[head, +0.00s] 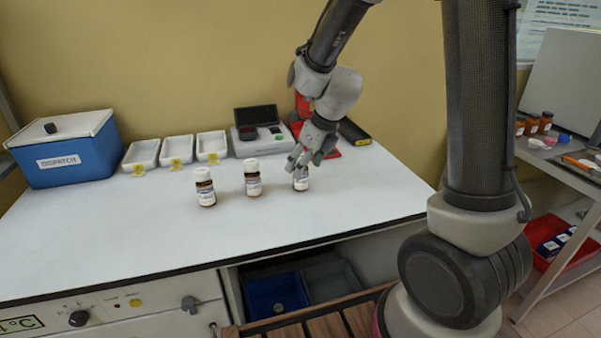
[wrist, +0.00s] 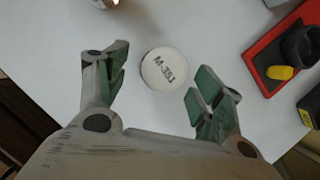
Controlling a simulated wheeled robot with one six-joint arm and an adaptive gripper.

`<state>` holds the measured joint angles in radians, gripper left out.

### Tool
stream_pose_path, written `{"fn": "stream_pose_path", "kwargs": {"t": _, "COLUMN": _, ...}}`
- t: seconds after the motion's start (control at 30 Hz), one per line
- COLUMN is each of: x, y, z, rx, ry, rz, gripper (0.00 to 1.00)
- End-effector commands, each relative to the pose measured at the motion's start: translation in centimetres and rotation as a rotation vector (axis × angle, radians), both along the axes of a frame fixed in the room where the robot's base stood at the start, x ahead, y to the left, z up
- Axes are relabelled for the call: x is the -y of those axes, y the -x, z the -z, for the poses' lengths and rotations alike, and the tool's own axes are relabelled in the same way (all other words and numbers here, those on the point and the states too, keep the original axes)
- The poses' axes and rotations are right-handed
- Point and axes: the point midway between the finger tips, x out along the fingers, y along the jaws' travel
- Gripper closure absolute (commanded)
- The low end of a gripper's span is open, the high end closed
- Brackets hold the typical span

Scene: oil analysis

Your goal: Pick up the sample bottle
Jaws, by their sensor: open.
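Three brown sample bottles with white caps and white labels stand upright on the white bench in the head view: a left one (head: 205,188), a middle one (head: 252,178) and a right one (head: 301,183). My gripper (head: 302,164) is at the right bottle, pointing down and partly covering its top. In the wrist view my gripper (wrist: 158,92) is open. The right bottle's white cap (wrist: 164,69), marked "M-351", shows between and slightly beyond the green-padded fingertips. Neither finger visibly touches it. The bottle's body is hidden below its cap there.
A blue dispatch box (head: 66,150), several white trays (head: 177,150) with yellow tags and a device with a dark screen (head: 257,136) stand along the wall. A red tray (wrist: 275,50) lies right of the bottle. The front of the bench is clear.

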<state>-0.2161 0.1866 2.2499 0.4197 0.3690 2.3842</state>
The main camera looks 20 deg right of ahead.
Motion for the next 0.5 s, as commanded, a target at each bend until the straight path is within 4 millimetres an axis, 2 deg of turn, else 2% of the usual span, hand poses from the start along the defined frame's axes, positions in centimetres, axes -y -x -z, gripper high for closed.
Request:
{"fn": "stream_pose_path", "kwargs": {"t": 0.3, "x": -1.5, "y": -2.1, "z": 3.9, "rx": -0.002, "ry": 0.001, "rz": -0.003, "gripper": 0.33}}
{"fn": "stream_pose_path", "kwargs": {"t": 0.5, "x": -1.6, "y": -2.3, "z": 4.5, "rx": 0.001, "ry": 0.002, "rz": -0.002, "gripper": 0.33}}
